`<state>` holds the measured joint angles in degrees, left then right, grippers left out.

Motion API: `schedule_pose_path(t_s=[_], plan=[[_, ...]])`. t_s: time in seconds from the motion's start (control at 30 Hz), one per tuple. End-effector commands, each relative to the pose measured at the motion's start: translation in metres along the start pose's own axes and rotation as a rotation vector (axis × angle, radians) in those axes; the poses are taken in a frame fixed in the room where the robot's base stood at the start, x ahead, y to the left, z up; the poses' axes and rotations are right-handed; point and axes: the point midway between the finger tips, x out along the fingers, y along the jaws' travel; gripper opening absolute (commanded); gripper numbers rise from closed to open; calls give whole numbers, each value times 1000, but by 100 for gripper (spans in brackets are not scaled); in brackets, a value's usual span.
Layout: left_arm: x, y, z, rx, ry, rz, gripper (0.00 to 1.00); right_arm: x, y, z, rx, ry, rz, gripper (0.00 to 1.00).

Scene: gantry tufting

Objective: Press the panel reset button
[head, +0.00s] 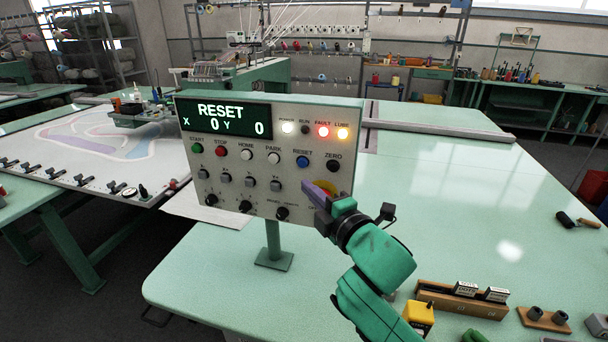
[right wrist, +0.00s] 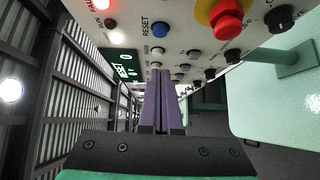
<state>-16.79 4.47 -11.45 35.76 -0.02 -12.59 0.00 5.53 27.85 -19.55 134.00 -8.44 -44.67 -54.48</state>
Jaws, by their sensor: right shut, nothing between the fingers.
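The grey control panel (head: 222,187) stands on a post on the green table in the head view. Its blue RESET button (head: 302,161) sits right of the white PARK button and left of the black ZERO button. The blue button (right wrist: 160,31) also shows in the right wrist view, above the fingertips in the picture. My right gripper (head: 312,190) has purple fingers, shut and empty, at the panel's lower right. In the right wrist view, the gripper (right wrist: 158,72) points toward the panel; contact cannot be told. My left gripper is out of view.
The display (head: 225,118) reads RESET, X 0, Y 0. The FAULT lamp (head: 323,131) is lit red. A red emergency knob (right wrist: 227,22) on yellow lies near the RESET button. Table space right of the panel is mostly clear; a wooden block (head: 460,301) stands at front right.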

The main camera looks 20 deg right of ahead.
Motion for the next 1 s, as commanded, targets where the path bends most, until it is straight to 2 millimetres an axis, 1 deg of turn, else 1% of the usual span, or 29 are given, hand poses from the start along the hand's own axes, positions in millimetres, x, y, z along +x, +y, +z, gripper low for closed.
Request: schedule_pose_path(t_s=[0.03,0.1,0.23,0.3,0.4,0.53,0.83,1.0], plan=[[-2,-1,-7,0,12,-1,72,11,3,0,2,-1,4,0],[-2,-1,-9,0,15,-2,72,27,3,0,2,0,4,0],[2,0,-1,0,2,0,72,55,2,0,2,0,3,0],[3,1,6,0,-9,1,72,63,1,12,0,-2,2,0],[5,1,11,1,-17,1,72,73,2,22,0,-1,2,0],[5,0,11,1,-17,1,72,78,2,28,0,0,1,0],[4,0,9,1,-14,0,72,79,2,29,0,0,1,0],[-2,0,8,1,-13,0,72,87,3,37,-3,-2,-1,0]])
